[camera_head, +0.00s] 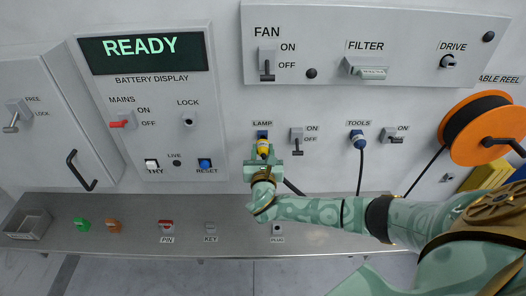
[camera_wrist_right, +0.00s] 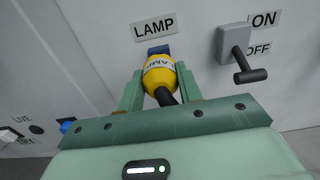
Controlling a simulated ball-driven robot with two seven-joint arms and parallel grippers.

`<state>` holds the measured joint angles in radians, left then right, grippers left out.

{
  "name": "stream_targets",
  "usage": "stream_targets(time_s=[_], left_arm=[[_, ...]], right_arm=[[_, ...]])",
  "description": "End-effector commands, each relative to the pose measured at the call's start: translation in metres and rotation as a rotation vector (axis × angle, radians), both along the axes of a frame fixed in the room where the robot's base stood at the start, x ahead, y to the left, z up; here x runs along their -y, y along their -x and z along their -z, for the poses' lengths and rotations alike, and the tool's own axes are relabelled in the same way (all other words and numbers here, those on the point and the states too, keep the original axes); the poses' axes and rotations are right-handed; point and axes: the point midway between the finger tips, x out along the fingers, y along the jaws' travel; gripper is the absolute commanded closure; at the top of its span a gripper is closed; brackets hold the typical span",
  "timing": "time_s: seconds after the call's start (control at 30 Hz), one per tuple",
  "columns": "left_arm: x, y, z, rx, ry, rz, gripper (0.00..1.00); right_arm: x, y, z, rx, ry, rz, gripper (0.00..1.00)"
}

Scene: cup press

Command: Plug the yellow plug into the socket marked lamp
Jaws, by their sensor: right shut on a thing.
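The yellow plug (camera_head: 263,148) is at the blue socket (camera_head: 262,134) under the LAMP label (camera_head: 262,124) on the wall. My right gripper (camera_head: 263,154) is shut on the plug from below. In the right wrist view, the yellow plug (camera_wrist_right: 160,74) with lettering on it sits between the two green fingers, its front against the blue socket (camera_wrist_right: 158,50). I cannot tell how deep it is in the socket. A dark cable leaves the plug's rear. My left gripper is not in view.
A lamp switch (camera_head: 297,141) with its lever down stands right of the socket. A blue plug (camera_head: 357,140) with a cable is in the TOOLS socket. A grey shelf (camera_head: 140,237) runs below, and an orange cable reel (camera_head: 462,150) is at right.

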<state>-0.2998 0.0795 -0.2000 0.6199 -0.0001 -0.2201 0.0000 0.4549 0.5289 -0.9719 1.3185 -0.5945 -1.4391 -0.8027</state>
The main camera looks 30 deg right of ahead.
Motion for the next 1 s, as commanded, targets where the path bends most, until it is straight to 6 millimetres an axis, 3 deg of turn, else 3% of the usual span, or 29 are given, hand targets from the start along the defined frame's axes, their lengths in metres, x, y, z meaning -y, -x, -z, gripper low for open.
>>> stream_targets(time_s=[1.0], left_arm=[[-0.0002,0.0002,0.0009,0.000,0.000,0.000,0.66]], right_arm=[[0.0033,-0.0049,0.0009,-0.001,0.001,0.001,0.92]])
